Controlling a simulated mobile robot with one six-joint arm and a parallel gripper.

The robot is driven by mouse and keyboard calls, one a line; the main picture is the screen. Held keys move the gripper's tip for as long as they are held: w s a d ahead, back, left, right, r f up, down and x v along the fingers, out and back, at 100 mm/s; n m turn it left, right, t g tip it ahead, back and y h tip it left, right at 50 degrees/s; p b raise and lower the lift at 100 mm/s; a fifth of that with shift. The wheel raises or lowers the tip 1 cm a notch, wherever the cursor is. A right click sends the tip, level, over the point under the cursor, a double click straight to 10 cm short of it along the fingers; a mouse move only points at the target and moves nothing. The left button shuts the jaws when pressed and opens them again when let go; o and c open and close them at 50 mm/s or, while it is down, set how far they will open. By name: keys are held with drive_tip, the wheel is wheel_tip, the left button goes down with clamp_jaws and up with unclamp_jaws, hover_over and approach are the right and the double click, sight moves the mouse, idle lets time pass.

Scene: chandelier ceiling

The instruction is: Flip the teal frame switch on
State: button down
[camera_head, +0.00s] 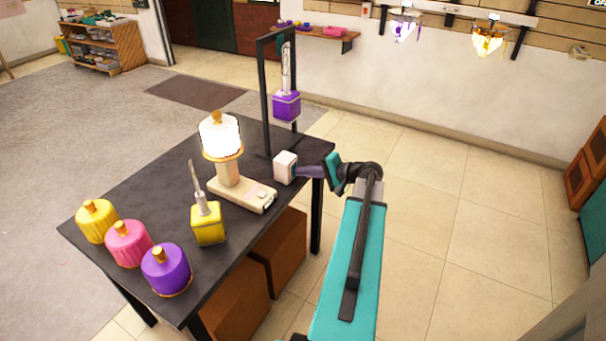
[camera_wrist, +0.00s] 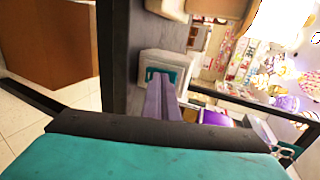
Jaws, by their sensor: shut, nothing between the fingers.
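The teal frame switch (camera_wrist: 152,73) shows in the wrist view as a teal rectangle on the face of a white box. That white box (camera_head: 284,168) stands near the right edge of the dark table in the head view, where its switch face is turned away or covered. My gripper (camera_head: 299,171) has purple fingers and reaches the box from the right. In the wrist view my gripper (camera_wrist: 160,78) is shut and empty, its tips at the teal frame. The fingers cover part of the frame. I cannot tell whether they touch the switch or which way it is set.
A lit lamp (camera_head: 228,170) stands left of the white box on the table (camera_head: 150,190). A black stand (camera_head: 265,95) with a hanging purple block (camera_head: 287,105) is behind it. A yellow block (camera_head: 208,224) and yellow, pink and purple shades stand at the front left.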

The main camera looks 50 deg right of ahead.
drive_tip(key=b+v, duration=0.1)
drive_tip(key=v, duration=1.3)
drive_tip(key=shift+b, duration=0.4)
drive_tip(key=shift+r, duration=0.15)
drive_tip(key=shift+d+f+b, duration=0.1)
drive_tip(key=shift+f+b, duration=0.3)
drive_tip(key=shift+b, duration=0.75)
drive_tip(key=b, duration=0.3)
drive_tip(key=shift+d+f+g, duration=0.1)
drive_tip(key=shift+f+g, duration=0.2)
drive_tip(key=shift+b, duration=1.15)
drive_tip(key=shift+s+r+g, duration=0.1)
drive_tip(key=shift+g, duration=0.2)
